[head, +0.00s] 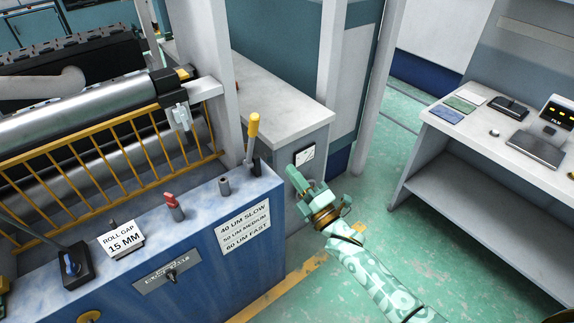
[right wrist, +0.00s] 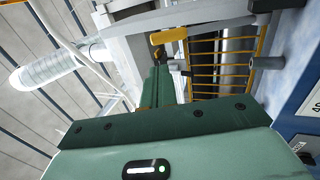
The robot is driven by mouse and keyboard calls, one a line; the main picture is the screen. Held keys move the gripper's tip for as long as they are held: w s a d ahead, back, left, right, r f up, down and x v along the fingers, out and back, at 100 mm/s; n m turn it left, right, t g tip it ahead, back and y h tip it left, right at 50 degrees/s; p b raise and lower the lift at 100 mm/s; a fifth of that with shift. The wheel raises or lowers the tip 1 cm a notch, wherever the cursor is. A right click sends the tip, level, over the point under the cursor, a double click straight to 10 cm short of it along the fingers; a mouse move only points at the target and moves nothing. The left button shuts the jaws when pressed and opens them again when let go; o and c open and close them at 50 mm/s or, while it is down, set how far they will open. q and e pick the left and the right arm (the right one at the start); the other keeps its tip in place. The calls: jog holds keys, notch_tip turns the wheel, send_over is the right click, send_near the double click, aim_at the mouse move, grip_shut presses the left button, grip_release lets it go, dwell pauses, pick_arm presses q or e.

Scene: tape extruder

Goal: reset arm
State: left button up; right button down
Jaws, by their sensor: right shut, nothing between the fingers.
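My right gripper (head: 293,175) is in the middle of the head view, shut and empty. Its arm comes in from the lower right. It is over the floor just right of the blue machine console (head: 190,225), apart from the yellow-handled lever (head: 253,126) at the console's right end. In the right wrist view the closed green fingers (right wrist: 165,72) point up the picture, and the yellow handle (right wrist: 168,36) shows just beyond their tips. My left gripper is not in view.
The console carries a red-topped knob (head: 172,203), a black switch box (head: 72,265) and signs. A yellow guard rail (head: 110,165) fronts the steel rollers. Green floor between is clear.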

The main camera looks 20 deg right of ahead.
dwell(0.5)
jog(key=s+d+f+m+g+h, duration=0.1)
jog(key=d+f+m+g+h, duration=0.15)
jog(key=f+m, duration=0.45)
jog(key=s+d+f+m+g+h, duration=0.1)
jog(key=s+f+m+g+h, duration=0.2)
jog(key=f, duration=0.9)
jog(key=s+d+f+m+g, duration=0.2)
jog(key=s+f+m+g, duration=0.25)
jog(key=s+f, duration=0.55)
jog(key=s+f+m+g, duration=0.1)
jog(key=s+f+g, duration=0.2)
jog(key=s, duration=0.9)
jog(key=s+d+f+m+g+h, duration=0.1)
jog(key=s+f+g, duration=0.2)
jog(key=s+f, duration=0.5)
jog(key=s+d+f+m+g+h, duration=0.1)
jog(key=s+f+g, duration=0.3)
jog(key=s, duration=1.3)
notch_tip(320, 180, down, 2)
jog(key=shift+d+f+m, duration=0.15)
jog(key=shift+d+m, duration=0.05)
jog(key=shift+m, duration=0.25)
